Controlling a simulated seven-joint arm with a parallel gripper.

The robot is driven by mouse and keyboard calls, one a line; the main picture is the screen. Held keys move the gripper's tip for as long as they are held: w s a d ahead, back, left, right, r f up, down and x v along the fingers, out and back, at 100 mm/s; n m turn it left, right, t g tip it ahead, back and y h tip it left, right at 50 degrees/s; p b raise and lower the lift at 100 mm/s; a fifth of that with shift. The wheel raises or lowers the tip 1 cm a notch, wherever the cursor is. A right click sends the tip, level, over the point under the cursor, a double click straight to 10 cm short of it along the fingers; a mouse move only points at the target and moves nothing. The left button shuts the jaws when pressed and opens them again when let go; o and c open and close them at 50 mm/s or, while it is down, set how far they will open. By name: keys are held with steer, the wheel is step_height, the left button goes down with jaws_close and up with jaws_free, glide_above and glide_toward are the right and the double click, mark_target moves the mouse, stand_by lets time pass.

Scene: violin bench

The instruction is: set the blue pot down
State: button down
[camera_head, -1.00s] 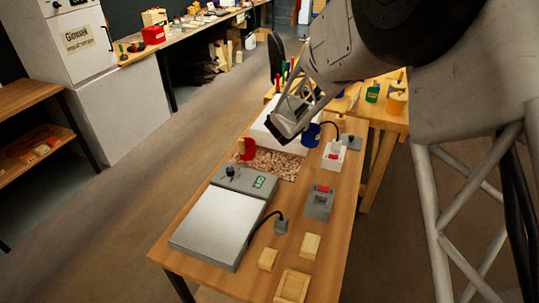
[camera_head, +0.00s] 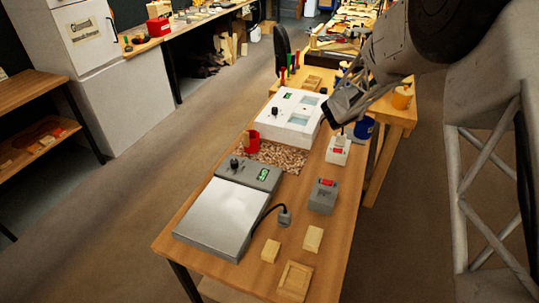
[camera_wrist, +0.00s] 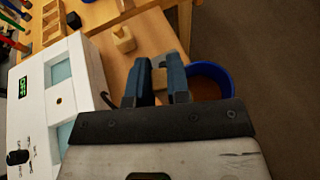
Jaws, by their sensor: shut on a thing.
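The blue pot (camera_head: 365,128) is at the right edge of the bench, partly hidden by my gripper in the head view. In the wrist view the blue pot (camera_wrist: 226,77) shows as a round blue rim with a brown inside, just right of the fingers. My gripper (camera_head: 349,122) is shut on the blue pot at its side. In the wrist view its two dark fingers (camera_wrist: 158,75) stand left of the pot's opening, and the exact grip spot is hidden. I cannot tell whether the pot's base touches anything.
A white box with two windows (camera_head: 293,120) stands left of my gripper. A white switch box (camera_head: 338,150) is close below it. Floor lies right of the bench.

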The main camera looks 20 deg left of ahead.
steer(key=d+f, duration=0.7)
steer(key=d, duration=0.4)
steer(key=d+f, duration=0.8)
steer(key=d, duration=0.4)
steer(key=w+a+r+n+y, duration=0.2)
steer(key=a+r, duration=0.6)
steer(key=a, duration=0.3)
steer(key=w+a+r+n+y, duration=0.1)
steer(key=w+a+r+y, duration=0.1)
steer(key=a+r, duration=0.8)
steer(key=s+a+r+n+g+y, duration=0.1)
steer(key=s+a+r+n+y, duration=0.2)
steer(key=a, duration=0.5)
steer(key=s+a+r+n+g+y, duration=0.1)
steer(key=s+a+r+n+y, duration=0.15)
steer(key=a+r, duration=0.4)
steer(key=s+a+r+n+g+y, duration=0.1)
steer(key=a+r+n+y, duration=0.2)
steer(key=a, duration=0.7)
steer(key=s+f+n+g+y, duration=0.6)
steer(key=s+f+n+g, duration=0.4)
steer(key=s+f, duration=0.6)
steer(key=shift+s+a, duration=0.15)
steer(key=shift+s, duration=0.3)
